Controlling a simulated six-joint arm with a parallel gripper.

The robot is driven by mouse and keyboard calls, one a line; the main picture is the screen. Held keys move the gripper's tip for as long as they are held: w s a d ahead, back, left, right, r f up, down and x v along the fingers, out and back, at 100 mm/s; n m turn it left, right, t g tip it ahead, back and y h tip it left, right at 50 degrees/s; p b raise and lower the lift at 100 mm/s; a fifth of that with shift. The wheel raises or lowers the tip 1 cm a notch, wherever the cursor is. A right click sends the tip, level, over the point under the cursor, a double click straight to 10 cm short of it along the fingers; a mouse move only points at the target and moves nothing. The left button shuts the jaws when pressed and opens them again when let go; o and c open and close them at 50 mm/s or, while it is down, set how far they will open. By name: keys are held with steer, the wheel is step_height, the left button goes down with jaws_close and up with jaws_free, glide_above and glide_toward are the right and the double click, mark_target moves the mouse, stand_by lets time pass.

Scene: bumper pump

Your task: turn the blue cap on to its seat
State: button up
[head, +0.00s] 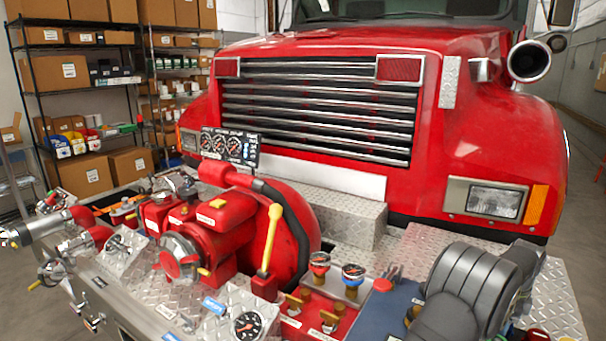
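My gripper cannot be made out in this view; only dark rounded links of my arm show at the lower right.
A yellow-handled lever (271,235) rises left of the caps. Brass handles (328,319) stand in front of them, with a pressure gauge (248,325) to the left. The red truck front (330,110) stands behind. The diamond-plate deck (410,252) has some bare room.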

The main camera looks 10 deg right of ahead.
steer(key=shift+c, duration=0.5)
steer(key=c, duration=0.7)
steer(key=shift+r, duration=4.6)
